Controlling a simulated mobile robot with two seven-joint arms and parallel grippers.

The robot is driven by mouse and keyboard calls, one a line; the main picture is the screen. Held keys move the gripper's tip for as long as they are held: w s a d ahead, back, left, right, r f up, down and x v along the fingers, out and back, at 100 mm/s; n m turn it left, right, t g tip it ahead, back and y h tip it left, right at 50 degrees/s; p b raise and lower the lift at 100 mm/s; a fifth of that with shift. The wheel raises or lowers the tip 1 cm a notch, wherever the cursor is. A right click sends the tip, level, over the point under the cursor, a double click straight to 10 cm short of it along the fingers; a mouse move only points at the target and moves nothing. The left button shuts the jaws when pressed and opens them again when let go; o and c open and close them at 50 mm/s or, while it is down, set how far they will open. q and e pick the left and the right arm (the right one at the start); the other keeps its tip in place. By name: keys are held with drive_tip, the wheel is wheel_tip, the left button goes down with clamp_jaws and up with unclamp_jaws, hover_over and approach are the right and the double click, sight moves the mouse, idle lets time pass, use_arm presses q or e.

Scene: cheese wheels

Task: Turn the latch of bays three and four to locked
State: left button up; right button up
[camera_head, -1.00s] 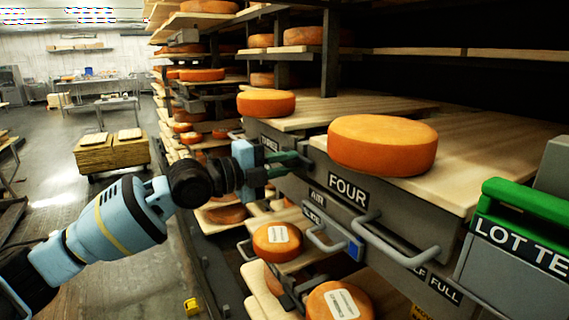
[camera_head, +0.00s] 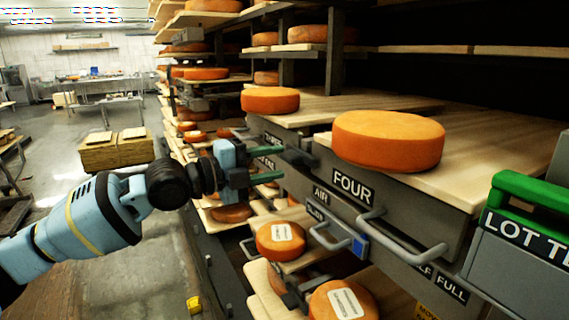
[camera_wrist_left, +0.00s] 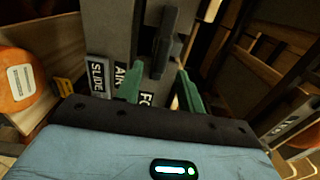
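The grey front of bay four carries a FOUR label (camera_head: 352,188), with an AIR label (camera_head: 321,195) below it. Bay three's front, with its partly hidden label (camera_head: 272,140), lies farther back. A dark latch handle (camera_head: 298,158) sits between the two bays. In the left wrist view the latch handle (camera_wrist_left: 165,45) appears roughly upright, just beyond the fingertips. My left gripper (camera_head: 278,163) is open, its green fingers pointing at the latch with a gap before it. Nothing is between the fingers (camera_wrist_left: 160,80). My right gripper is not in view.
Orange cheese wheels (camera_head: 388,140) rest on the boards above the fronts. Grey pull handles (camera_head: 402,240) stick out below the FOUR label. A green-handled lot box (camera_head: 530,194) stands at right. Open aisle floor (camera_head: 70,150) lies to the left.

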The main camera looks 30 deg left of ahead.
use_arm(q)
drive_tip(key=shift+v, duration=1.9)
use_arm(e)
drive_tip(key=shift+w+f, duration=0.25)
